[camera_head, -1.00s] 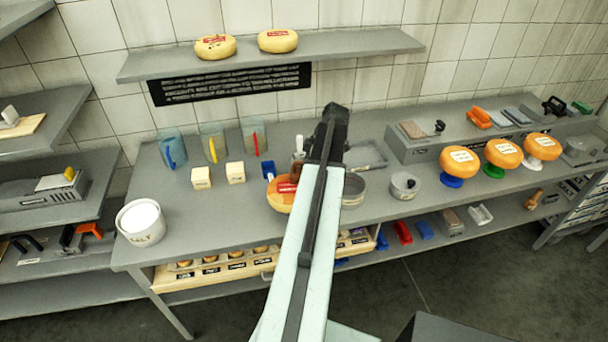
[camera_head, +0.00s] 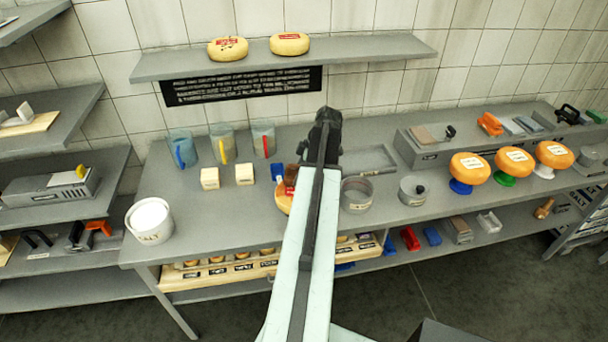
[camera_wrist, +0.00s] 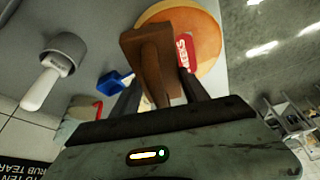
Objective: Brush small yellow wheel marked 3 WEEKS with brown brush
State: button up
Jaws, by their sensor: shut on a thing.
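My gripper (camera_wrist: 162,95) is shut on a brown brush (camera_wrist: 150,52), which shows large in the wrist view. Behind the brush is a yellow-orange cheese wheel (camera_wrist: 208,40) with a red label; only part of its lettering shows. In the head view the wheel (camera_head: 283,198) sits on the counter, partly hidden by my arm, with the brown brush (camera_head: 291,174) at its upper side. I cannot tell whether the brush touches the wheel. Two more yellow wheels with red labels, one at left (camera_head: 228,48) and one at right (camera_head: 290,43), sit on the wall shelf.
A blue item (camera_head: 278,172) stands close behind the wheel. Left are two pale blocks (camera_head: 227,176), several clear jugs (camera_head: 222,142) and a white tub (camera_head: 149,220). Right are a round grey container (camera_head: 356,194), a lidded pot (camera_head: 412,190) and orange wheels on coloured stands (camera_head: 469,168).

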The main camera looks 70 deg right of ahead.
jog(key=w+a, duration=0.4)
jog(key=w, duration=0.3)
jog(key=shift+w, duration=0.25)
dwell(0.6)
jog(key=shift+d, duration=0.1)
notch_tip(320, 180, up, 6)
jog(key=p, duration=0.6)
jog(key=shift+r, duration=0.1)
notch_tip(320, 180, up, 3)
jog(key=p, duration=0.3)
